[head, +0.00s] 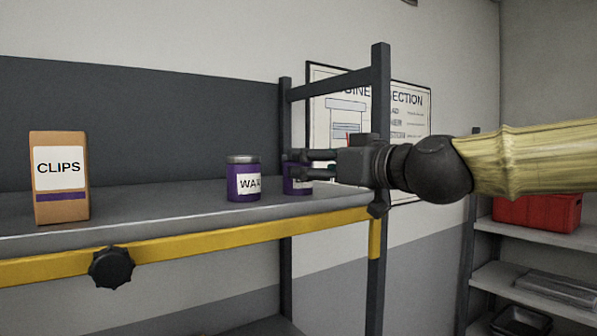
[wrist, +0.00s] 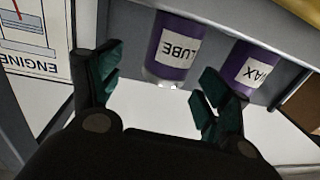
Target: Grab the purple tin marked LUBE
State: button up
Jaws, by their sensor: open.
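The purple tin marked LUBE (wrist: 176,46) shows upside down in the wrist view, ahead of my gripper (wrist: 158,82) and between the lines of its two fingers. The fingers are open with nothing between them. In the head view the LUBE tin (head: 291,186) stands upright on the shelf near its right end, mostly hidden behind my gripper (head: 307,164). I cannot tell there whether the fingers touch it.
A purple WAX tin (head: 243,180) stands just left of the LUBE tin; in the wrist view it (wrist: 254,70) lies close beyond one finger. A CLIPS box (head: 59,178) is farther left on the shelf (head: 150,212). A dark rack post (head: 379,100) rises close by my gripper.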

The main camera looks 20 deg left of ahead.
jog(key=shift+s+a+r+p, duration=0.2)
jog(key=shift+s+r+p, duration=0.35)
jog(key=shift+r, duration=0.15)
jog(key=p+x, duration=0.1)
jog(key=x, duration=0.1)
jog(key=p+x, duration=0.1)
jog(key=x, duration=0.1)
jog(key=shift+w+f, duration=0.15)
jog(key=shift+w, duration=0.2)
jog(key=shift+s+a, duration=0.1)
jog(key=shift+a, duration=0.1)
jog(key=shift+w+a, duration=0.1)
jog(key=shift+w, duration=0.1)
jog(key=shift+s, duration=0.15)
jog(key=c, duration=1.3)
